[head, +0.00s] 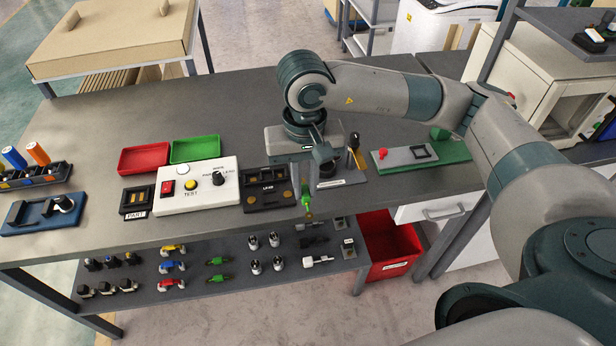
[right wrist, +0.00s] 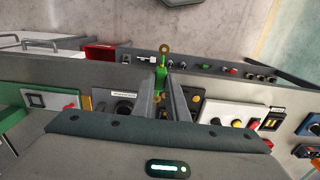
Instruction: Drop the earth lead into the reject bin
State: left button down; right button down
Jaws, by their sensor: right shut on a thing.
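My right gripper (head: 307,183) is shut on the green earth lead (head: 307,202), which hangs below the fingers at the front edge of the bench. In the right wrist view the fingers (right wrist: 163,97) hold the lead's green body (right wrist: 161,80), with a brass-coloured ring at its far end. The red reject bin (head: 388,268) stands on the floor below the bench, right of the lower shelf and right of the gripper. Its label is too small to read. The bin also shows in the right wrist view (right wrist: 101,53). My left gripper is out of view.
The bench holds a white test box (head: 198,196), a dark unit block (head: 268,192), a red tray (head: 144,159) and a green tray (head: 195,150). The lower shelf (head: 130,291) carries several plugs and leads, some green. A white drawer unit (head: 428,210) is right of the bin.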

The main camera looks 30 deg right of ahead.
aim_at(382, 257)
jog(key=z, duration=1.6)
